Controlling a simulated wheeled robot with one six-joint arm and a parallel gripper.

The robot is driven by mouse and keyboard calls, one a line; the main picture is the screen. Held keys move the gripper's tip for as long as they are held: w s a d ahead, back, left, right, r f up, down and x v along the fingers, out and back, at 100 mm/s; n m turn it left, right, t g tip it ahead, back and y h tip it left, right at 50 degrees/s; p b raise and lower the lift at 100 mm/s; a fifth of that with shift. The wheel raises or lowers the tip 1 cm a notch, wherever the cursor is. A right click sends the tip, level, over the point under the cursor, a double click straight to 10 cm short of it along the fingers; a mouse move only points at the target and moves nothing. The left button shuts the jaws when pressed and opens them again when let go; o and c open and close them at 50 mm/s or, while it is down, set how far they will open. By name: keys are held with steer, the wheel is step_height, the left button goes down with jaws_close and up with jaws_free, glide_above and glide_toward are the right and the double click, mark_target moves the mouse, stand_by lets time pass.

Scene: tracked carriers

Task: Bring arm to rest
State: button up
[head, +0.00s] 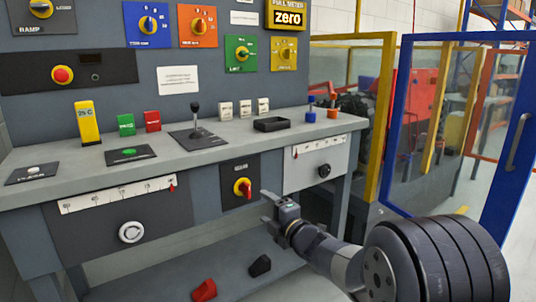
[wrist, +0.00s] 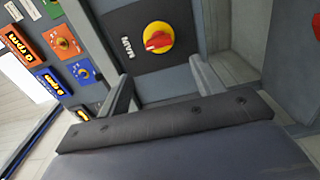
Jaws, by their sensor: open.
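My arm reaches in from the lower right in the head view. My gripper (head: 268,204) is open and empty, just right of and below a red-handled rotary switch (head: 242,187) on a yellow disc, set in a dark panel on the bench front. In the wrist view my gripper (wrist: 163,87) has its two grey fingers wide apart. The rotary switch (wrist: 158,38) lies beyond the fingertips there, between their lines, and appears apart from them. Its red handle lies roughly crosswise in that view.
The grey bench top (head: 70,165) carries a yellow block (head: 87,124), a joystick (head: 196,118) and a black tray (head: 272,124). A drawer-like panel with a dark knob (head: 324,171) is right of the switch. A blue-framed clear guard (head: 395,130) stands at right. Red and black pieces lie on the lower shelf (head: 235,275).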

mark_target(250, 191)
steer(key=b+x, duration=0.2)
steer(key=x, duration=0.8)
steer(key=shift+s+r+m, duration=0.1)
steer(key=shift+m, duration=0.6)
steer(key=m, duration=0.3)
steer(key=shift+r, duration=0.1)
steer(key=m+p, duration=0.2)
steer(key=m, duration=0.2)
steer(key=shift+d+r+m, duration=0.1)
steer(key=shift+r+m, duration=0.05)
steer(key=shift+m, duration=0.15)
steer(key=m+p, duration=0.2)
steer(key=m, duration=0.2)
steer(key=shift+m+p, duration=0.3)
steer(key=shift+p, duration=0.1)
steer(key=m+p, duration=0.1)
steer(key=m, duration=0.3)
steer(key=shift+d+p, duration=0.1)
steer(key=shift+p, duration=0.3)
